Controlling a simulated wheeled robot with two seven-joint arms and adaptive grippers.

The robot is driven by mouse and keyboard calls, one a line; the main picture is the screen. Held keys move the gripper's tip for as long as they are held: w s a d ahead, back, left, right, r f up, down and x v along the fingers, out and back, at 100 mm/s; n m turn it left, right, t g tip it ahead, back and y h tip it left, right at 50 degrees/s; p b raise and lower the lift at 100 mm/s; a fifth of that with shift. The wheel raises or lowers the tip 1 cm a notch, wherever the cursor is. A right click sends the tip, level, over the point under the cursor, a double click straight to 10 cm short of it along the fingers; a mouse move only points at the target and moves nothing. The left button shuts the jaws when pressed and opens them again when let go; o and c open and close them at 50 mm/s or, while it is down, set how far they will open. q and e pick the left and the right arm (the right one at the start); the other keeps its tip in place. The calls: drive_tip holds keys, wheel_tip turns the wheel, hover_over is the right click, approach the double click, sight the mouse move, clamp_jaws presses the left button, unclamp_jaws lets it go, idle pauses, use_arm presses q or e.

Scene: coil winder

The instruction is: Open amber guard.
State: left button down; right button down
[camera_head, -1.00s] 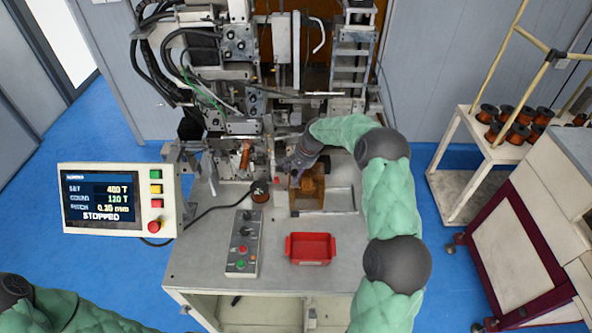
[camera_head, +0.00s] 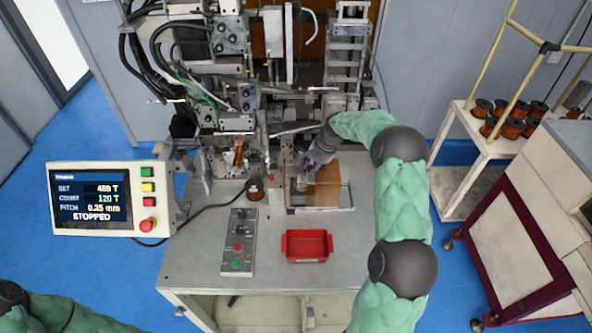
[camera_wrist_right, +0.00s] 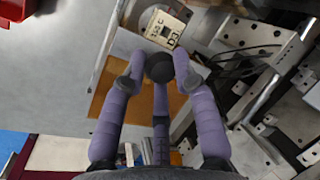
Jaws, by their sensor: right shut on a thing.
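The amber guard (camera_head: 327,185) is a flat, see-through amber panel in a metal frame on the machine's bench. It leans over to the right. In the wrist view its amber sheet (camera_wrist_right: 130,112) lies beneath my fingers. My right gripper (camera_head: 308,178) is at the guard's left part. In the wrist view the right gripper (camera_wrist_right: 160,80) is shut around a dark round knob (camera_wrist_right: 159,67), which appears to belong to the guard. The fingers partly hide the knob and its mount. Only a green sleeve of my left arm shows at bottom left; its gripper is out of frame.
A red tray (camera_head: 307,246) and a grey button box (camera_head: 238,242) stand on the front of the bench (camera_head: 190,265). A control screen (camera_head: 92,197) reads STOPPED at the left. The winder's mechanism (camera_head: 235,100) crowds the back. A spool trolley (camera_head: 480,160) stands at right.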

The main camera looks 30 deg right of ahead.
drive_tip(key=shift+s+d+f, duration=0.1)
drive_tip(key=shift+s+d, duration=0.3)
drive_tip(key=shift+d, duration=0.2)
drive_tip(key=shift+s+d, duration=0.4)
drive_tip(key=shift+d, duration=0.15)
drive_tip(key=c, duration=1)
unclamp_jaws()
drive_tip(key=shift+o, duration=0.2)
drive_tip(key=v, duration=1.2)
